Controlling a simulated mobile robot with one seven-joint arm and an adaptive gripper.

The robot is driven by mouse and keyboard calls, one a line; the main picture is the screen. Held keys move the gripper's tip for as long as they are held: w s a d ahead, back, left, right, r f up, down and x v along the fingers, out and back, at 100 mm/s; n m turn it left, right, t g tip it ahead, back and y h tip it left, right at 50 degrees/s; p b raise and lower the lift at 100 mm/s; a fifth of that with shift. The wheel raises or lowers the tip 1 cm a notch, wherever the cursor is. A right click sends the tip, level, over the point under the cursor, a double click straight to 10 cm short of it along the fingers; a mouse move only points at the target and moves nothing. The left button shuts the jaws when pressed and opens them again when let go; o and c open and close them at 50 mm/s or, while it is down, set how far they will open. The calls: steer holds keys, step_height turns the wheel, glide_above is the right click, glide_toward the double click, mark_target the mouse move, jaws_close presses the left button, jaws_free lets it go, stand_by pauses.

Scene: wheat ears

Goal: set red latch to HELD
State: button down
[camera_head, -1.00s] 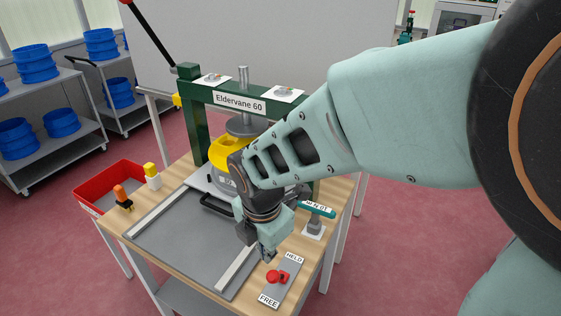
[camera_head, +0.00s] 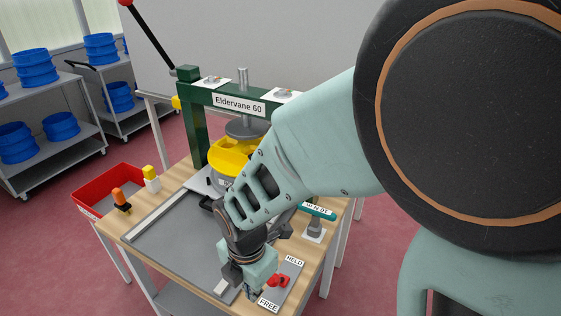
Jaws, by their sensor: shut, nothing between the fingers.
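The red latch (camera_head: 281,281) sits on a grey plate (camera_head: 291,273) at the front right of the wooden bench. The plate has a HELD label (camera_head: 294,260) at its far end and a FREE label (camera_head: 269,304) at its near end. The latch lies between the labels, its left part hidden behind my gripper. My gripper (camera_head: 252,294) is shut and empty, pointing down just left of the latch, near the FREE label. I cannot tell whether it touches the latch.
The green Eldervane 60 press (camera_head: 238,103) stands behind, with a yellow part (camera_head: 228,158) under its screw. A teal handle (camera_head: 318,211) on a post is right of my wrist. A red bin (camera_head: 110,184) and orange and yellow pieces are at the left.

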mark_target(277, 280)
steer(key=f, duration=0.5)
steer(key=shift+w, duration=0.2)
steer(key=shift+w+f, duration=0.2)
steer(key=shift+w, duration=0.05)
steer(key=shift+w+d+r+p, duration=0.2)
steer(key=shift+w+d+r, duration=0.25)
steer(key=shift+w, duration=0.25)
steer(key=shift+w+d+r+p, duration=0.2)
steer(key=shift+w+d+r, duration=0.15)
steer(key=shift+w+d, duration=0.25)
steer(key=shift+w, duration=0.1)
steer(key=shift+w+r, duration=0.1)
